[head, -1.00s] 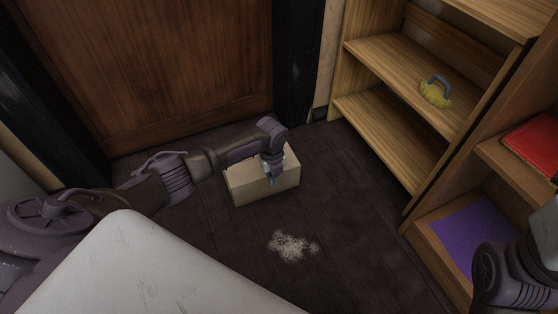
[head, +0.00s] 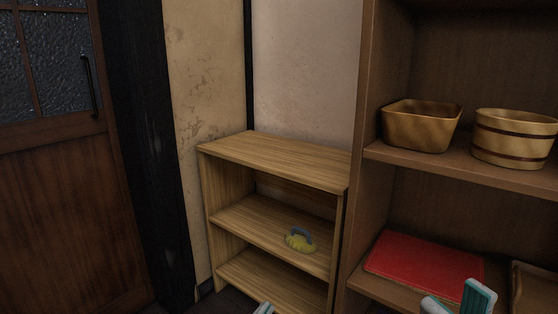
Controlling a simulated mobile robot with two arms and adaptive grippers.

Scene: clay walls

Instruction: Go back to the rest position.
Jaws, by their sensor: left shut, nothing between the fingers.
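My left gripper (head: 265,308) just shows at the bottom edge, in front of the low wooden shelf; only its tip is visible, shut and empty. My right gripper (head: 458,300) shows at the lower right, in front of the brown shelf unit. Its two teal-and-white fingertips stand apart with nothing seen between them. The rest of both arms is out of view.
A light wooden shelf (head: 270,150) holds a yellow brush with a blue handle (head: 300,239). The brown shelf unit (head: 362,180) holds a wooden bowl (head: 420,127), a wooden tub (head: 515,138) and a red item (head: 425,268). A door (head: 60,200) stands left.

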